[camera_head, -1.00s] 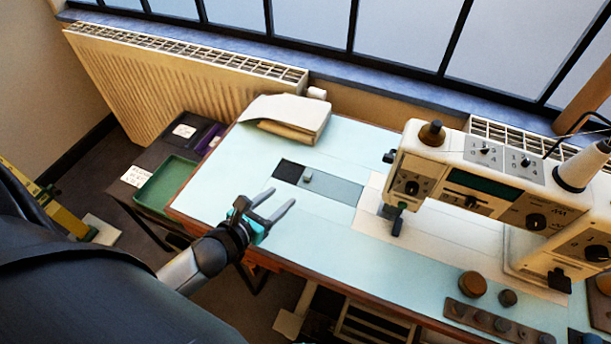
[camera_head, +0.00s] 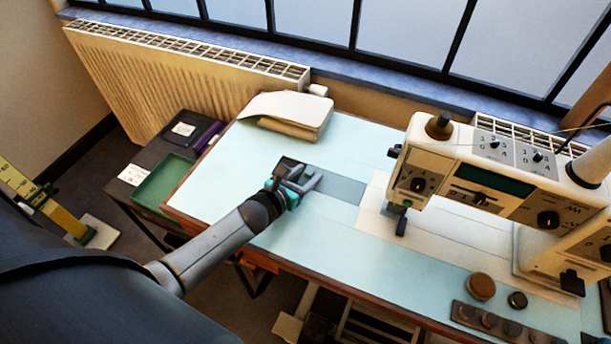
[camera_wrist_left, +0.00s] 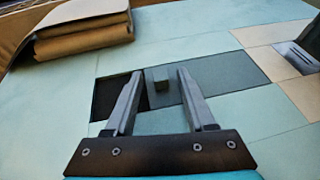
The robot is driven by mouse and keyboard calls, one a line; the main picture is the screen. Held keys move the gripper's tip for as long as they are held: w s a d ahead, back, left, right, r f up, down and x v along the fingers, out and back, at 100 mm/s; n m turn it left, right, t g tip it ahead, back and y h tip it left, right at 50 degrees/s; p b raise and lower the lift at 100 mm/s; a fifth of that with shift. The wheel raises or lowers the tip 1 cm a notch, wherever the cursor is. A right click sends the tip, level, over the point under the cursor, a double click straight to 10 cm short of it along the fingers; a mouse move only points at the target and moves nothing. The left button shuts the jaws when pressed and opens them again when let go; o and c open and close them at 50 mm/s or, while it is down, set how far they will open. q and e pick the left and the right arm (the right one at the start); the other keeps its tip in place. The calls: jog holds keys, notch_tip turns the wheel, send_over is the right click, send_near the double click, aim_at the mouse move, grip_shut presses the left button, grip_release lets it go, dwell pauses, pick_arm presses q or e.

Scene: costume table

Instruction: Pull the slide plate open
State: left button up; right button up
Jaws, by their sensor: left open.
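The slide plate (camera_head: 342,187) is a grey-blue strip set into the pale blue table top, left of the sewing machine (camera_head: 470,185). In the left wrist view the slide plate (camera_wrist_left: 225,75) has a small dark knob (camera_wrist_left: 158,79) near its left end, beside a dark opening (camera_wrist_left: 106,97). My left gripper (camera_head: 311,176) is over the plate's left end and hides the knob in the head view. In the left wrist view its open fingers (camera_wrist_left: 160,82) stand on either side of the knob, with gaps visible. I cannot tell how high the fingertips are. My right gripper is not in view.
A folded cloth (camera_head: 290,112) lies at the back left of the table (camera_head: 240,165). A green tray (camera_head: 165,182) stands left of the table. Round brown and dark items (camera_head: 481,287) lie at the front right. The table top left of my gripper is clear.

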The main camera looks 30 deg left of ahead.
pick_arm(q)
grip_shut()
dwell(0.5)
dwell(1.0)
